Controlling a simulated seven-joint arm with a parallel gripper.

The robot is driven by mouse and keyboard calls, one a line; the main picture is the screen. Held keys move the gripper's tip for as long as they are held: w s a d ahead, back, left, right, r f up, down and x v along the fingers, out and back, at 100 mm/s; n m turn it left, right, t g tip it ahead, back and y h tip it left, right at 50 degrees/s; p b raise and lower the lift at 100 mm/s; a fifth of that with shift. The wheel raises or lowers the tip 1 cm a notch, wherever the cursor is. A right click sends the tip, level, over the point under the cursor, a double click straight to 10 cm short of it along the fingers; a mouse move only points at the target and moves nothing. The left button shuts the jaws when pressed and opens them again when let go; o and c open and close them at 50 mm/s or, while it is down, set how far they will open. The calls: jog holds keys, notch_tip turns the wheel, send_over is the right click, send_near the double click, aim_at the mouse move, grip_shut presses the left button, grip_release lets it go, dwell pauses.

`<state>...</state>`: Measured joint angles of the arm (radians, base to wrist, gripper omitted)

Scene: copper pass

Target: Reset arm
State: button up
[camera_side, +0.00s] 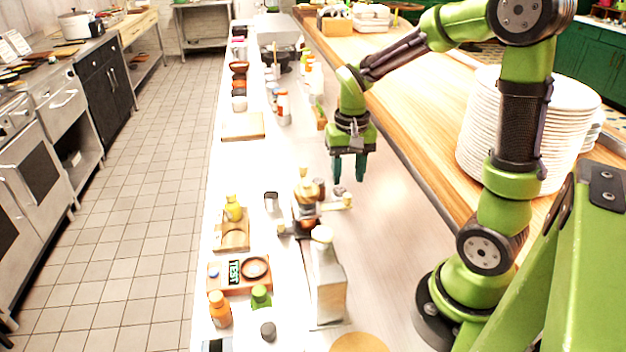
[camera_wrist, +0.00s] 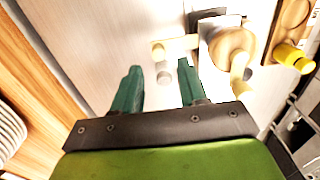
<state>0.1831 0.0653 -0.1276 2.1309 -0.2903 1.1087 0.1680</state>
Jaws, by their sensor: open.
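My gripper (camera_side: 349,168) hangs from the green arm, pointing down above the pale counter (camera_side: 385,185). Its two teal fingers are apart with nothing between them. In the wrist view my gripper (camera_wrist: 160,85) also shows open and empty. A device with brass-coloured and metal parts (camera_side: 307,208) stands on the counter to the lower left of the gripper in the side view. It shows just beyond the right finger in the wrist view (camera_wrist: 228,45).
A tall stack of white plates (camera_side: 495,130) stands on the wooden counter (camera_side: 425,95) at right. Bare counter lies right of the gripper.

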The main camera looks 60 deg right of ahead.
jog(key=shift+r, duration=0.1)
jog(key=shift+s+a+f, duration=0.1)
jog(key=shift+a+f, duration=0.1)
jog(key=shift+a, duration=0.05)
jog(key=s+a+r+n+t+y, duration=0.2)
jog(key=s+a+r+n+t, duration=0.3)
jog(key=a+r, duration=0.6)
jog(key=shift+s+a+t, duration=0.65)
jog(key=shift+t, duration=0.45)
